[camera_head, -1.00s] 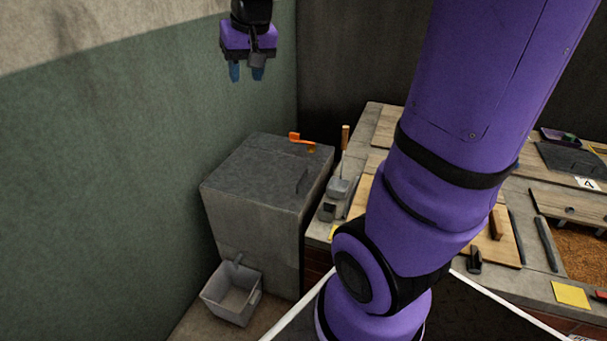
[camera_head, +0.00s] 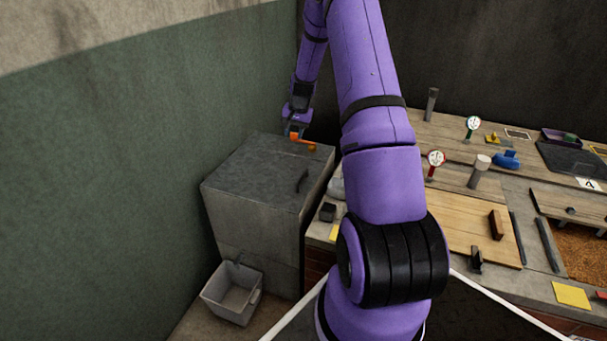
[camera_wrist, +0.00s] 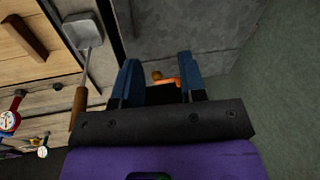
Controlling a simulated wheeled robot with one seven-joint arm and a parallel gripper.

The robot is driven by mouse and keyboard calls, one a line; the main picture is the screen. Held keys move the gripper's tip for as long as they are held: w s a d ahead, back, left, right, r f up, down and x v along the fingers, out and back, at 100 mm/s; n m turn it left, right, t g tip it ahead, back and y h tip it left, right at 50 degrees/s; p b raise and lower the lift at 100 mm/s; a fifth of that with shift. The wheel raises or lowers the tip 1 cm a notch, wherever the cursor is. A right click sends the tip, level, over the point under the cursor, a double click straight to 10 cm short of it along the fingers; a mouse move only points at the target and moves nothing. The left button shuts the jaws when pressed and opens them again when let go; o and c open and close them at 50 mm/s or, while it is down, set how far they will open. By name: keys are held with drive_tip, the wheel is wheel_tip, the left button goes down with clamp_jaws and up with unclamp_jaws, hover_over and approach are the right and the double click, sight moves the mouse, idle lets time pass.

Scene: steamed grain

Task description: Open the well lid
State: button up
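The well is a grey concrete box (camera_head: 255,235) against the left wall, with a dark grey lid (camera_head: 250,165) lying flat on top. A small dark handle (camera_head: 302,181) stands near the lid's right edge. An orange lever (camera_head: 301,138) with a brownish knob sits at the back of the top; it also shows in the wrist view (camera_wrist: 165,80). My gripper (camera_wrist: 160,60) is open, its blue fingers on either side of the lever in the wrist view. In the head view my gripper (camera_head: 297,128) is right at the lever; contact cannot be told.
A grey basin (camera_head: 232,292) stands on the floor before the well. The counter to the right holds gauges (camera_head: 436,160), boards and blocks (camera_head: 496,224). A ladle with a wooden handle (camera_wrist: 79,107) lies beside the well. The green wall (camera_head: 110,190) is close on the left.

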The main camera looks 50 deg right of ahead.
drive_tip(key=m, duration=0.2)
approach(303, 176)
drive_tip(key=x, duration=0.8)
drive_tip(key=shift+w+f, duration=0.15)
drive_tip(key=shift+f, duration=0.15)
drive_tip(key=shift+c, duration=0.2)
clamp_jaws()
